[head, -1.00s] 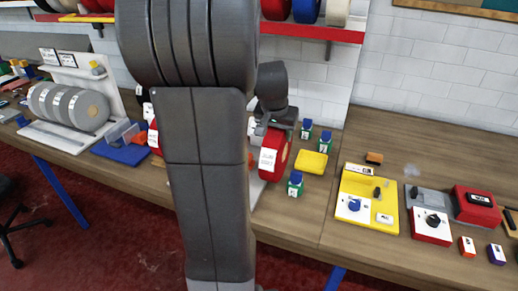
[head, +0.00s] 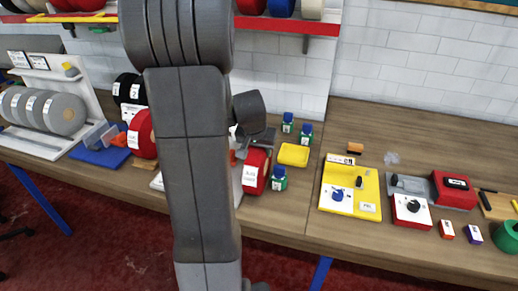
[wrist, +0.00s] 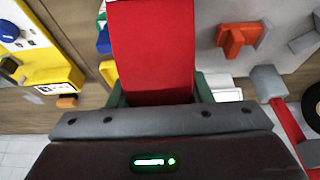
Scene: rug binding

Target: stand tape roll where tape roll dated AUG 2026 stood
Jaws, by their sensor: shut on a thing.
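A red tape roll (head: 262,165) with a white label stands upright at the middle of the bench in the head view; I cannot read the label surely. It fills the top middle of the wrist view (wrist: 150,50). My gripper (wrist: 160,92) is shut on it, with green finger parts at both sides of the roll. In the head view my gripper is mostly hidden behind my arm and above the roll. I cannot tell whether the roll touches the bench. Another red roll (head: 143,135) with a white label stands left of my arm, beside a black roll (head: 127,90).
A green bottle with a blue cap (head: 279,178) stands close right of the held roll. A yellow dish (head: 293,155) lies behind it. A yellow fixture (head: 350,188) and a red-and-grey device (head: 455,188) stand farther right. Grey rolls (head: 62,113) stand on a white rack at left.

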